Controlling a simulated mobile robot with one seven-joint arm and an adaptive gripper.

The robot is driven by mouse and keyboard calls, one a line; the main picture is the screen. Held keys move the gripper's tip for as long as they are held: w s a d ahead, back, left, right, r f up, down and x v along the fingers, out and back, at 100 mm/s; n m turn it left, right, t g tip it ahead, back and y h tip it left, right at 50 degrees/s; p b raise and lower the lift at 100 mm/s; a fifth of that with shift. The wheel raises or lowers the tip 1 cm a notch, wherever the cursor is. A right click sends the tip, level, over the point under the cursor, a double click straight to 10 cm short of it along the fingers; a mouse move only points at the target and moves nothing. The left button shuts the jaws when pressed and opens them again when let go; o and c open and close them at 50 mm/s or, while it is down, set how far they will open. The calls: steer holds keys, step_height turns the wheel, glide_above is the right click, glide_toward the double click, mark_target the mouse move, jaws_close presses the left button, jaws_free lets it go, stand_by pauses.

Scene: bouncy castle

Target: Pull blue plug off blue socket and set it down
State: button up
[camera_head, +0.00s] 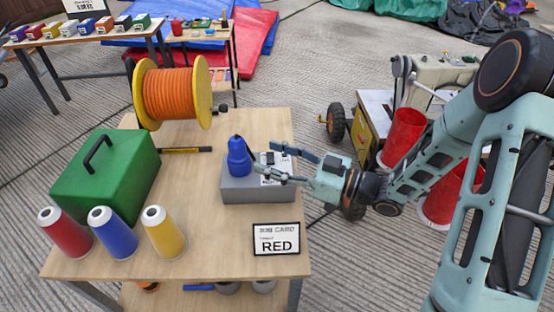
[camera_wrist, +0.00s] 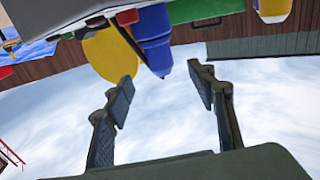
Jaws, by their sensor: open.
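The blue plug (camera_head: 238,160) stands upright on the grey box (camera_head: 258,189) on the wooden table. The box appears to be its socket; where they join, little detail shows. My gripper (camera_head: 267,165) is open, its fingers pointing left over the box, just right of the plug. The tips look close to the plug, but I cannot tell whether they touch it. In the wrist view my open fingers (camera_wrist: 165,100) have only sky between them.
An orange cable reel (camera_head: 172,95) stands behind left. A green case (camera_head: 110,170) and red, blue and yellow spools (camera_head: 163,230) fill the left side. A card reading RED (camera_head: 277,239) lies at the front right. The table's middle is clear.

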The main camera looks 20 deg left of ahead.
mark_target(244, 149)
steer(key=a, duration=0.3)
steer(key=w+a+b, duration=0.1)
steer(key=a, duration=0.5)
steer(key=shift+w+a+b, duration=0.3)
steer(key=shift+a+b, duration=0.1)
steer(key=shift+c, duration=0.4)
steer(key=c, duration=1.3)
